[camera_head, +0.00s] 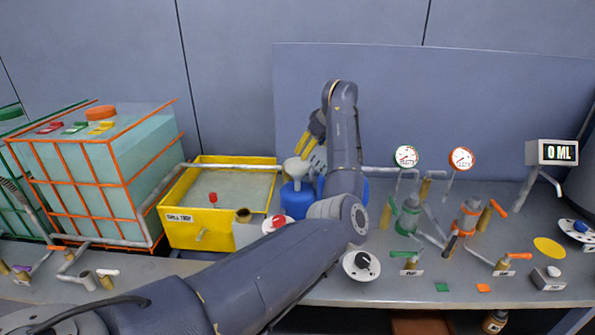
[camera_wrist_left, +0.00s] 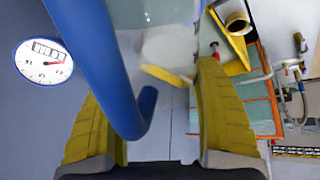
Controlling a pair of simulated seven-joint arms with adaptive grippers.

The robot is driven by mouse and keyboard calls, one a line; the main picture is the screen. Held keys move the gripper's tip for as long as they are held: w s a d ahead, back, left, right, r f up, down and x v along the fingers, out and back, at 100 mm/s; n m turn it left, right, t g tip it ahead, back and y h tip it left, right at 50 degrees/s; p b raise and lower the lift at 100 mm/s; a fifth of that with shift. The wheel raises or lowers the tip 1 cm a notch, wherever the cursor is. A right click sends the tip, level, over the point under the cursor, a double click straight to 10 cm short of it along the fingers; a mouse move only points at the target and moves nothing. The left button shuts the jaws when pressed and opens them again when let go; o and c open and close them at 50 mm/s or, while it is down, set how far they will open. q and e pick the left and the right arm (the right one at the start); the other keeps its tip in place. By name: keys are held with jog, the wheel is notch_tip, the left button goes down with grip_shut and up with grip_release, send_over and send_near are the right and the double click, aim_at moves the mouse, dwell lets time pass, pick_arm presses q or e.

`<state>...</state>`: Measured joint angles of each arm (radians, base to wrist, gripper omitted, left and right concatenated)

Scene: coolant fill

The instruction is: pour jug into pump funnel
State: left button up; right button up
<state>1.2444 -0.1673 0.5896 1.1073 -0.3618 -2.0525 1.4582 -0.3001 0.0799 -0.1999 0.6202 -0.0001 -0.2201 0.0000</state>
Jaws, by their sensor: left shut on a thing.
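My left gripper (camera_head: 312,137) has yellow fingers and is above the back edge of the bench, right of the yellow tank. In the left wrist view, a thick blue handle (camera_wrist_left: 103,60) of the jug runs between its fingers; the gripper is shut on it. The jug's body is mostly hidden in the head view. A pale, see-through part shows at the top of the wrist view. A white funnel (camera_head: 296,167) stands over a blue body (camera_head: 297,198), just below the gripper. I cannot tell how far the jug is tilted. My right gripper is not in view.
A yellow tank (camera_head: 182,222) and an orange-caged teal container (camera_head: 85,160) stand left. Two gauges (camera_head: 405,156), several valves and pipes stand right. A display (camera_head: 552,152) reads 0 ML. My left arm crosses the bench front. The bench's right front has some free room.

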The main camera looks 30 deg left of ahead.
pick_arm(q)
jog(key=shift+a+r+h+p, duration=0.25)
jog(key=shift+a+h+p, duration=0.15)
jog(key=shift+h+p, duration=0.6)
dwell(1.6)
jog(key=shift+w, duration=0.1)
